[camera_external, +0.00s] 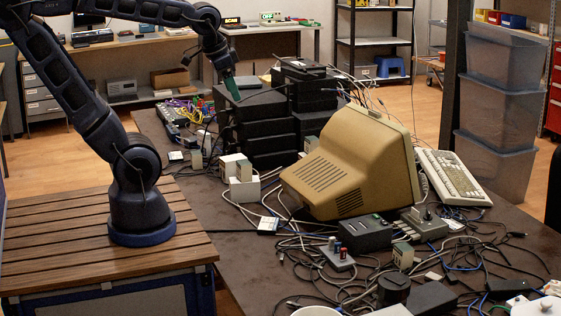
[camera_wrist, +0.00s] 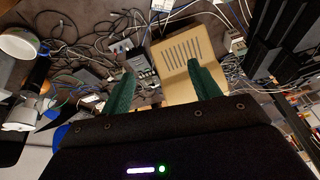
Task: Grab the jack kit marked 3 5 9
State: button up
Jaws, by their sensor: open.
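My gripper (camera_external: 232,88) is raised above the left of the stacked black boxes in the external view, with its green fingers pointing down. In the wrist view its two green fingers (camera_wrist: 161,71) stand apart with nothing between them. I cannot read 3 5 9 on anything, so I cannot tell which item is the jack kit. Several small pale blocks sit on the dark table: one pale block (camera_external: 244,170) stands left of the beige monitor, and a small flat white-and-blue piece (camera_external: 268,225) lies in front of it. Their markings are too small to read.
The beige monitor (camera_external: 352,165) lies tilted on the table, also in the wrist view (camera_wrist: 184,62). Stacked black boxes (camera_external: 268,128) stand behind it. A keyboard (camera_external: 452,178) lies to its right. Tangled cables and small devices crowd the front. Grey bins (camera_external: 497,120) stand at right.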

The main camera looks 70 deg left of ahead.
jog(key=w+d+f+m+g, duration=0.1)
jog(key=w+d+f+m, duration=0.1)
jog(key=w, duration=0.4)
jog(key=w+d+f+m, duration=0.1)
jog(key=w+d+m, duration=0.1)
jog(key=w, duration=0.4)
jog(key=m+g+h, duration=0.3)
jog(key=m+h, duration=0.2)
jog(key=m, duration=0.8)
send_near(404, 246)
jog(key=x, duration=0.7)
jog(key=shift+w+d, duration=0.1)
jog(key=shift+x, duration=2.75)
jog(key=c, duration=1.1)
